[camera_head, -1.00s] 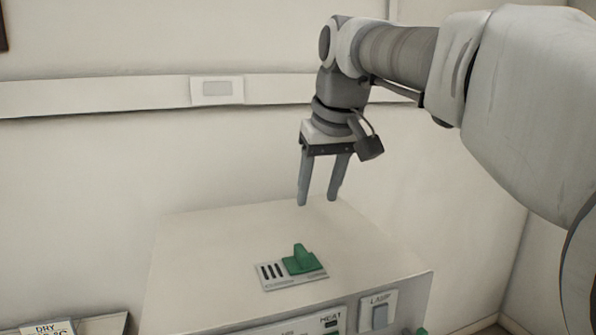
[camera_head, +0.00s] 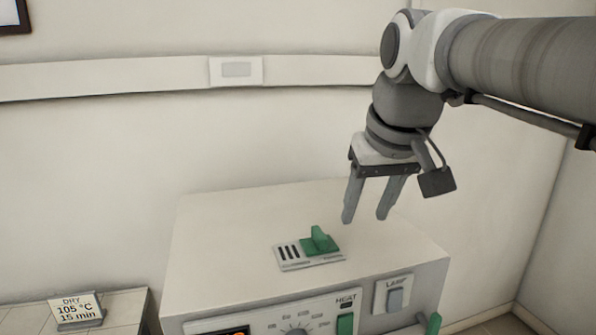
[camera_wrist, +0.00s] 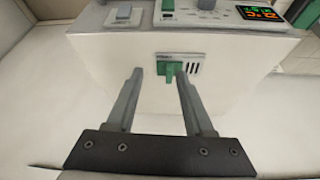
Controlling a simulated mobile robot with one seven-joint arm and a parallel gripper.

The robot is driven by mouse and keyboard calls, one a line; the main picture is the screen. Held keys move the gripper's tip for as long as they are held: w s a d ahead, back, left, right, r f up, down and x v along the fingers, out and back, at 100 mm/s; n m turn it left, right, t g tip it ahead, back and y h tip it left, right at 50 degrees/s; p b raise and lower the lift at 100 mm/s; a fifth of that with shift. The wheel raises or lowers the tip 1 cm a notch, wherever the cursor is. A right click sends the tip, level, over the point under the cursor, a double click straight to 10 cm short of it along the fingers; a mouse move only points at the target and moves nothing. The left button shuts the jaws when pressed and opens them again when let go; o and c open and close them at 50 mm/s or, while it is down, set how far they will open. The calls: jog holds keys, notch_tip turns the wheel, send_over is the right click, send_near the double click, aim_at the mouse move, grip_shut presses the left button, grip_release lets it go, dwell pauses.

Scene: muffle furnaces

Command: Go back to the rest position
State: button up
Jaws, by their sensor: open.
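My gripper (camera_head: 367,218) is open and empty, with its two grey fingers apart and pointing down. In the head view it hangs above the right part of the furnace top, clear of it. The furnace (camera_head: 215,225) is a pale box with controls on its front. On its top sits a plate with dark slots and a green slider (camera_head: 319,241), just below and left of the fingertips in the picture. In the wrist view the gripper (camera_wrist: 157,72) frames the green slider (camera_wrist: 174,73) beyond its fingertips, apart from it. The furnace interior is hidden.
The furnace front has a dial (camera_head: 297,331), a green HEAT switch (camera_head: 345,324), a LAMP switch (camera_head: 395,299) and a green handle (camera_head: 433,325). A sign (camera_head: 76,309) reading "DRY 105 °C 15 min" stands on a bench at left. A wall trunking runs behind.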

jog(key=s+d+f+m, duration=0.2)
jog(key=s+d+f, duration=0.2)
jog(key=s+f, duration=0.9)
jog(key=shift+s+f+t+h, duration=0.15)
jog(key=shift+f+t+h, duration=0.25)
jog(key=shift+f, duration=0.75)
